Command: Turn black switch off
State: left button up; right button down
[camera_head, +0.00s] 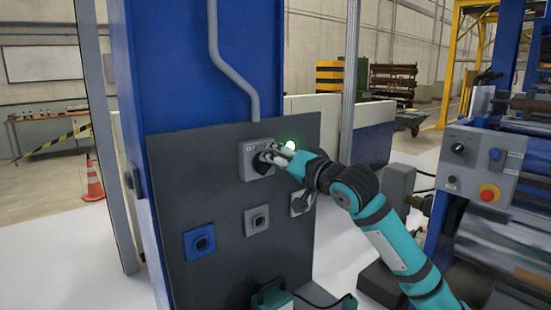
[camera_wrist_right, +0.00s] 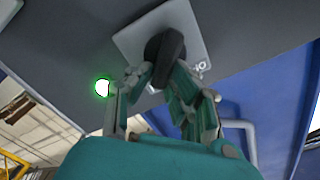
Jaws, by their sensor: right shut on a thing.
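The black switch is a rotary knob (camera_head: 262,163) on a light grey square box (camera_head: 246,172) near the top of the dark panel. My right gripper (camera_head: 272,157) reaches it from the right and is shut on the knob. In the right wrist view the knob (camera_wrist_right: 166,52) stands out from its grey plate (camera_wrist_right: 128,40), with the fingers (camera_wrist_right: 172,85) on either side of its lower part. A small white mark shows beside the knob. The fingers hide part of the knob in the head view. A green lamp (camera_head: 290,145) beside the box is lit.
Below the switch are a blue socket (camera_head: 199,242), a grey socket (camera_head: 256,219) and a partly hidden grey fitting (camera_head: 301,203). A machine control box with a red button (camera_head: 489,193) stands at right. A traffic cone (camera_head: 93,182) stands far left.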

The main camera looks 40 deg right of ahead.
jog(key=shift+n, duration=0.3)
jog(key=n+p, duration=0.1)
jog(key=n, duration=0.1)
jog(key=a+n+p, duration=0.1)
jog(key=n+p, duration=0.1)
jog(key=n, duration=0.1)
jog(key=n+p, duration=0.1)
jog(key=n, duration=0.2)
jog(key=shift+s+a+r+p, duration=0.1)
jog(key=shift+a+r+p, duration=0.05)
jog(key=shift+r+p, duration=0.25)
jog(key=n+p, duration=0.1)
jog(key=n, duration=0.3)
jog(key=shift+a+f+n+p, duration=0.1)
jog(key=shift+a+n+p, duration=0.3)
jog(key=shift+a+f+n+p, duration=0.15)
jog(key=shift+n+p, duration=0.25)
jog(key=shift+n, duration=0.7)
jog(key=shift+a+f+n+p, duration=0.15)
jog(key=shift+n+p, duration=0.2)
jog(key=shift+n, duration=0.75)
jog(key=c, duration=1.2)
grip_release()
jog(key=shift+c, duration=0.2)
